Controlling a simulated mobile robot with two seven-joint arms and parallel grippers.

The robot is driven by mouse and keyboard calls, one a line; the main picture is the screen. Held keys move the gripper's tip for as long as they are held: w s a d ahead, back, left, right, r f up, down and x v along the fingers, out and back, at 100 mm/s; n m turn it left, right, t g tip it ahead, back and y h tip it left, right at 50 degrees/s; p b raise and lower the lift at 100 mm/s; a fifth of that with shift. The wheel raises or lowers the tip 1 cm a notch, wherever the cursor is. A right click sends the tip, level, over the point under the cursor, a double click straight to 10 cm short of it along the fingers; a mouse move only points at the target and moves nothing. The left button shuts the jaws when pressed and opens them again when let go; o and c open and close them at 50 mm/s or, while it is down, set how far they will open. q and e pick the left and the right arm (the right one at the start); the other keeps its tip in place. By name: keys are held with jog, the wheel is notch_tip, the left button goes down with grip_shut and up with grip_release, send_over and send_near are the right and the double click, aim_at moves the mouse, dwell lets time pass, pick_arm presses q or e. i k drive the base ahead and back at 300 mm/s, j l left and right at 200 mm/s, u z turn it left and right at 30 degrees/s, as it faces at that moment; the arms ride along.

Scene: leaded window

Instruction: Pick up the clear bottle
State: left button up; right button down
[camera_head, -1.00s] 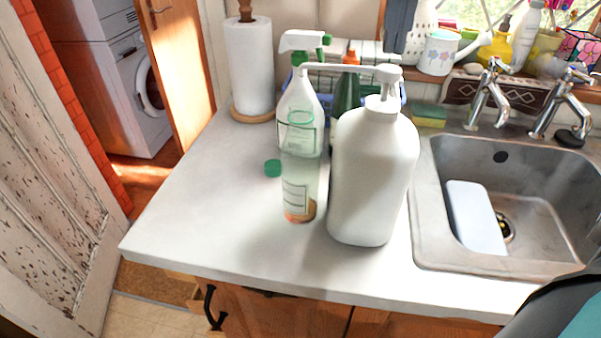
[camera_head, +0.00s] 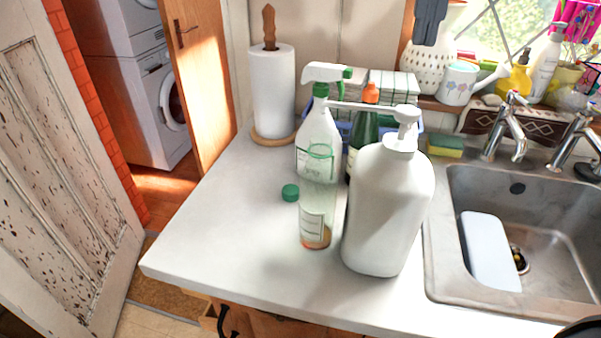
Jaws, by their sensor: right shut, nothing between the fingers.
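The clear bottle (camera_head: 316,212) stands upright and uncapped on the white countertop (camera_head: 225,235). It is see-through, with a label and a little orange at its base. A green cap (camera_head: 290,192) lies on the counter just left of it. A large white pump bottle (camera_head: 388,210) stands close on its right, and a white spray bottle (camera_head: 318,130) with a green trigger part stands behind it. Neither gripper's fingers show. Only a dark piece of what looks like my right arm shows at the bottom right corner, well away from the bottle.
A dark green bottle with an orange cap (camera_head: 371,92) stands behind. A paper towel roll (camera_head: 273,95) is at the back left. The steel sink (camera_head: 440,235) is on the right, with a sponge (camera_head: 445,145) behind. The counter's front left is clear.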

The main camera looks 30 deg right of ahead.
aim_at(318, 182)
jog(key=k+j, duration=0.75)
jog(key=j, duration=0.2)
